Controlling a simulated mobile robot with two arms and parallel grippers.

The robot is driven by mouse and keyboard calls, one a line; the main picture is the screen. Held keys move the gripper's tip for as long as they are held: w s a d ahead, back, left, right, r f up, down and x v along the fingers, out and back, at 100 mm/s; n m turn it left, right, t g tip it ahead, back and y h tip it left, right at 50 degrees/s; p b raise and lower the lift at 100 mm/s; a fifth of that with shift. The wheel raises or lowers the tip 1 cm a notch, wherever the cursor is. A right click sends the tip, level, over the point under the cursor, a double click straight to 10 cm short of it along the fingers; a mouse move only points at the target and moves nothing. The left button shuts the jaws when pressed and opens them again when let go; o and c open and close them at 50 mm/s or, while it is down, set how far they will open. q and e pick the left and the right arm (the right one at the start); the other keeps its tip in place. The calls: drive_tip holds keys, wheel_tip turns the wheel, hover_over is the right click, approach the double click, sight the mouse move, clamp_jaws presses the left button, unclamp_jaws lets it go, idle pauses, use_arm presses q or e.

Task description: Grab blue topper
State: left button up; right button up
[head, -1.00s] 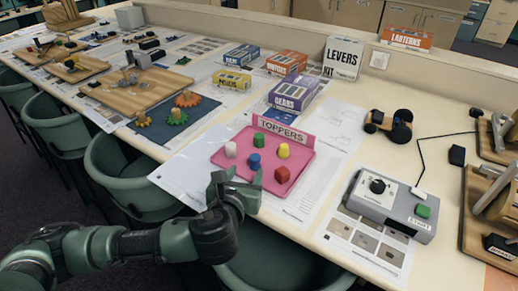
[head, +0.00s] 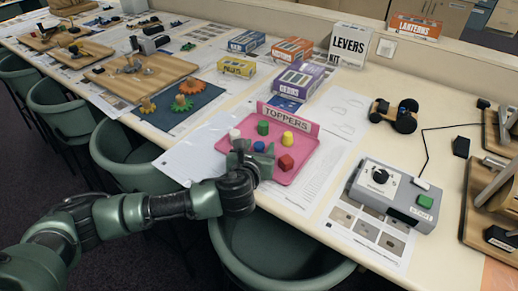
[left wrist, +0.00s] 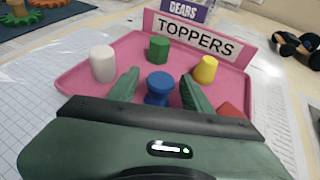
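The blue topper (left wrist: 159,88) stands on the pink tray (left wrist: 75,87) labelled TOPPERS. It is partly hidden by my gripper in the head view (head: 259,146). My left gripper (left wrist: 157,88) is open, its two fingers on either side of the blue topper with gaps showing; in the head view it is over the tray's front edge (head: 253,157). Also on the tray are a white topper (left wrist: 103,64), a green topper (left wrist: 159,49), a yellow topper (left wrist: 205,69) and a red topper (left wrist: 231,110). My right gripper is not in view.
A grey control box (head: 395,195) with a green button is right of the tray. Boxes such as the purple GEARS box (head: 299,80) stand behind it. Wooden boards (head: 140,78) and gears on a dark mat (head: 178,105) lie left. Chairs (head: 280,250) line the front edge.

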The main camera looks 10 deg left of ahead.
use_arm(q)
clamp_jaws()
drive_tip(key=shift+r, duration=0.1)
